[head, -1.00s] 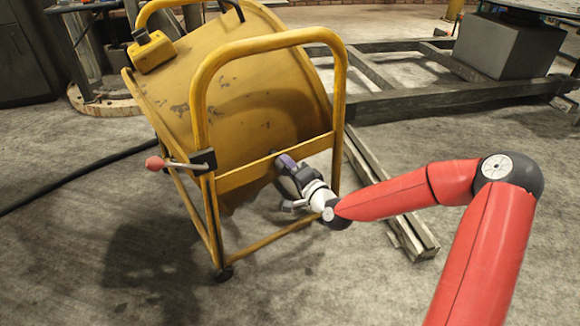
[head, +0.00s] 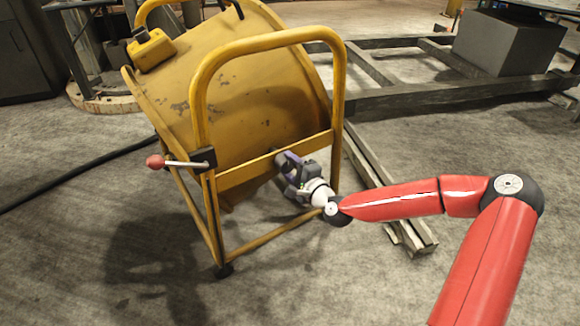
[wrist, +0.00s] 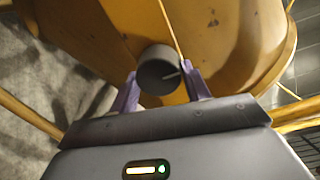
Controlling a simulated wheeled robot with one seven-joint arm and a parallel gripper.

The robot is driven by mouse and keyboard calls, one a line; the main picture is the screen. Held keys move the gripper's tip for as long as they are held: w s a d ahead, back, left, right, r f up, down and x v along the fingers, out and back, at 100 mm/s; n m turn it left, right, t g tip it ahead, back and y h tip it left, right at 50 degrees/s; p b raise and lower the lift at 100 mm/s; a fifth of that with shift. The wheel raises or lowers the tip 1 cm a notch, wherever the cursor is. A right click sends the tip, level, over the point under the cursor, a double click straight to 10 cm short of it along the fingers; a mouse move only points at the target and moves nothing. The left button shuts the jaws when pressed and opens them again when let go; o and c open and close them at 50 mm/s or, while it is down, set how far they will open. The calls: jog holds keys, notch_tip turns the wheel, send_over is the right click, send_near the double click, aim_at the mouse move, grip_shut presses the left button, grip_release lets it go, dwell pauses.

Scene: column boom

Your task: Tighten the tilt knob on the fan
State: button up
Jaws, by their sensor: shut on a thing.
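The fan is a large yellow drum (head: 235,95), tilted in a yellow tubular frame (head: 340,95). In the wrist view the tilt knob (wrist: 158,70) is a round dark knob with a light line on its face, set against the yellow drum side. My gripper (wrist: 160,88) has its two purple fingers on either side of the knob, shut on it. In the head view my gripper (head: 284,162) is at the frame's crossbar, and the knob is mostly hidden behind it there.
A lever with a red ball end (head: 155,162) sticks out left from the frame. A yellow box (head: 152,50) sits on the drum's upper left. Timber beams (head: 450,95) lie behind to the right. A black hose (head: 85,175) runs along the floor at left.

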jog(key=shift+f, duration=0.1)
jog(key=o, duration=1)
jog(key=v, duration=0.7)
jog(key=shift+s+d, duration=0.25)
jog(key=shift+s, duration=0.1)
